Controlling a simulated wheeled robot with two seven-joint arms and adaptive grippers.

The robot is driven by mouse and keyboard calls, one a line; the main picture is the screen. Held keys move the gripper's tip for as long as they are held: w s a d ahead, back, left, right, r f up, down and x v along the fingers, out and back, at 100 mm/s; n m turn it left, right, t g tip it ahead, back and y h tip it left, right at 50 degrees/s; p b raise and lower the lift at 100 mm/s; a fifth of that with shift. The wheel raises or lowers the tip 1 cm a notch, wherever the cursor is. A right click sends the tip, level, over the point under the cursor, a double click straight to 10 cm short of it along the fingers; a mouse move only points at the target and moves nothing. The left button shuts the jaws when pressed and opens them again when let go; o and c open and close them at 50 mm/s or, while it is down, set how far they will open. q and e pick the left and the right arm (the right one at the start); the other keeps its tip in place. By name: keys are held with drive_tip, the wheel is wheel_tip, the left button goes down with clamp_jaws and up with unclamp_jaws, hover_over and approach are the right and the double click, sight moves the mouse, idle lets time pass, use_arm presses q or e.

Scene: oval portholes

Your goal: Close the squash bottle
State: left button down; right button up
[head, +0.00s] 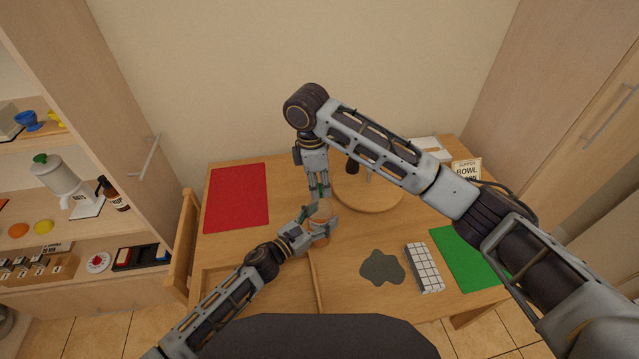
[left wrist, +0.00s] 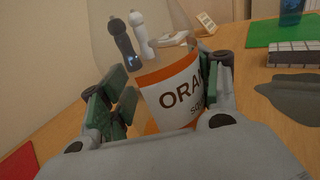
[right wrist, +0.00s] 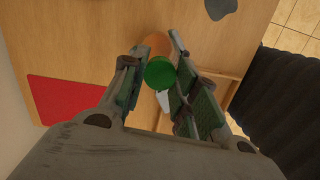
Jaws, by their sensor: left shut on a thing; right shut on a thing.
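The squash bottle (head: 321,240) stands near the middle of the table, with an orange and white label (left wrist: 180,95) and a clear upper part in the left wrist view. My left gripper (head: 318,228) is shut around its body from the left. My right gripper (head: 320,193) points down above the bottle. It is shut on a green cap (right wrist: 159,73), which also shows small between its fingertips in the head view. In the right wrist view the cap hides part of the orange bottle (right wrist: 157,42). I cannot tell whether the cap touches the neck.
A round wooden board (head: 375,200) with a dark mill (left wrist: 118,40) and a white mill (left wrist: 141,35) is just behind the bottle. A red mat (head: 237,197) lies left, a green mat (head: 470,258) right. A grey patch (head: 383,267) and a white gridded block (head: 424,268) lie at the front right.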

drive_tip(key=m, duration=0.4)
drive_tip(key=m+g, duration=0.1)
drive_tip(key=m, duration=0.3)
drive_tip(key=shift+w, duration=0.1)
drive_tip(key=m, duration=0.4)
drive_tip(key=shift+m+y, duration=0.3)
drive_tip(key=m, duration=0.4)
drive_tip(key=shift+d, duration=0.1)
drive_tip(key=m, duration=0.4)
drive_tip(key=shift+y, duration=0.4)
drive_tip(key=m, duration=0.4)
drive_tip(key=shift+f+m+y, duration=0.1)
drive_tip(key=shift+m+y, duration=0.2)
drive_tip(key=m, duration=0.7)
drive_tip(key=shift+m+y, duration=0.3)
drive_tip(key=o, duration=0.7)
drive_tip(key=shift+d, duration=0.1)
